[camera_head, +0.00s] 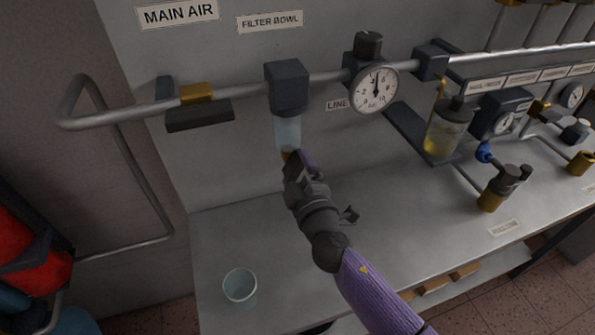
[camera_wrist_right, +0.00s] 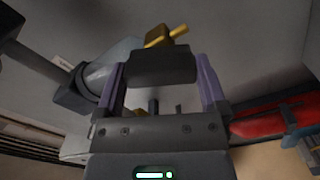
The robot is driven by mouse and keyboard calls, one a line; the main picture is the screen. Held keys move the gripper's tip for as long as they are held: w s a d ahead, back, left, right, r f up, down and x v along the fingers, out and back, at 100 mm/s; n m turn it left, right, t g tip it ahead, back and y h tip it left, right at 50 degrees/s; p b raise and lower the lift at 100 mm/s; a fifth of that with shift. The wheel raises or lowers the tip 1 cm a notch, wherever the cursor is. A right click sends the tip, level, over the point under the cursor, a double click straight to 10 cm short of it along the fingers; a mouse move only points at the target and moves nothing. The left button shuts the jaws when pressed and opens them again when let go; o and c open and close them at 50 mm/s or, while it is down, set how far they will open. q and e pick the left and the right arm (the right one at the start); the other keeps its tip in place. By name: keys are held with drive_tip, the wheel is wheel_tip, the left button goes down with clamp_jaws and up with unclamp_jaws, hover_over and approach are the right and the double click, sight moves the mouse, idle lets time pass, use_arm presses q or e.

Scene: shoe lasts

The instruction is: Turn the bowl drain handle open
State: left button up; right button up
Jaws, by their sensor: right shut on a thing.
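The filter bowl (camera_head: 288,133) is a pale clear cylinder hanging below a dark head block (camera_head: 287,87) on the air pipe. A small brass drain fitting (camera_head: 287,156) shows at its lower end, and also in the wrist view (camera_wrist_right: 164,38). My right gripper (camera_head: 296,162) reaches up under the bowl. In the wrist view, its two purple-sided fingers (camera_wrist_right: 162,82) are shut on a wide dark block, the drain handle (camera_wrist_right: 162,65), beside the brass fitting. In the head view the gripper mostly hides the handle. My left gripper is in neither view.
A clear cup (camera_head: 240,285) stands on the grey bench at the lower left. A main air valve with a dark handle (camera_head: 200,116) is left of the bowl. A gauge (camera_head: 375,88) and a yellow-filled lubricator bowl (camera_head: 446,135) are to the right. The bench left of my arm is largely clear.

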drive_tip(key=shift+n, duration=2.8)
drive_tip(key=o, duration=0.8)
drive_tip(key=shift+o, duration=0.6)
drive_tip(key=v, duration=1)
drive_tip(key=shift+p, duration=0.35)
